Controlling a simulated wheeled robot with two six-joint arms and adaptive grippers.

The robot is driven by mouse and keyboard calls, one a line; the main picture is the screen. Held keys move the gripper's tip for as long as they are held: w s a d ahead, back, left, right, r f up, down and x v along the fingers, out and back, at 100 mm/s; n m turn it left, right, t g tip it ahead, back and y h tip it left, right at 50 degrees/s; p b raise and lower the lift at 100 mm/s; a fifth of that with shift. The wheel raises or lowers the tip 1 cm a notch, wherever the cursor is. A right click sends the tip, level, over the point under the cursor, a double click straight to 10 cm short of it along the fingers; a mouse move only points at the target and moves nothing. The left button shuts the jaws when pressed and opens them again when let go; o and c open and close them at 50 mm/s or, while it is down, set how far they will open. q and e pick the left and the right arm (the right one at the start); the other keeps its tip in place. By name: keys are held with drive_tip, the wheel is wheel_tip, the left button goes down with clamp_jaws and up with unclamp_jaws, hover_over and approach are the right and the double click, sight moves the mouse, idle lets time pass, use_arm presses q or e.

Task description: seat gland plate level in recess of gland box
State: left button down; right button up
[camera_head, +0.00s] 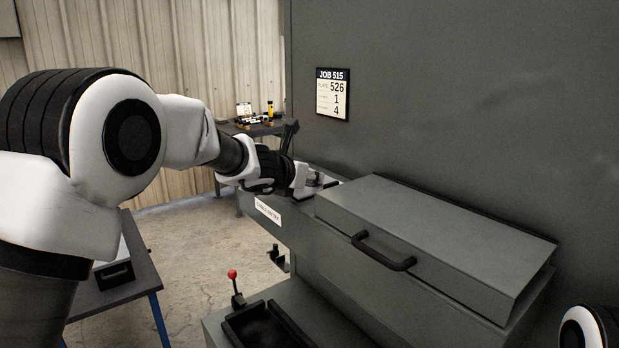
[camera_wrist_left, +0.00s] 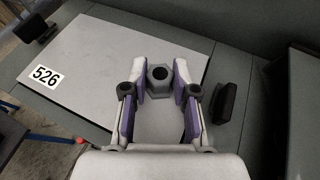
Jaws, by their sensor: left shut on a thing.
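The gland plate (camera_wrist_left: 95,60) is a flat pale grey plate with a black-on-white 526 label, in the left wrist view. A grey hexagonal boss (camera_wrist_left: 160,74) with a dark hole stands up from it. My left gripper (camera_wrist_left: 160,82) is shut on this boss, one purple-padded finger on each side. In the head view the left gripper (camera_head: 312,180) is over the far left end of the grey gland box (camera_head: 300,232); the plate is mostly hidden there. I cannot tell whether the plate lies level or touches the recess. The right gripper is out of view.
Dark blocks stand left (camera_wrist_left: 35,27) and right (camera_wrist_left: 228,98) of the plate. A closed lid with a black handle (camera_head: 383,252) lies right of the left gripper. A tall grey panel with a job card (camera_head: 332,95) rises behind. A red-knobbed lever (camera_head: 233,276) stands lower down.

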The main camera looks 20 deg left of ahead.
use_arm(q)
drive_tip(key=shift+w+f, duration=0.1)
drive_tip(key=shift+f, duration=0.2)
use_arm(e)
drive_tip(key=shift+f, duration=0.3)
use_arm(q)
drive_tip(key=c, duration=0.8)
unclamp_jaws()
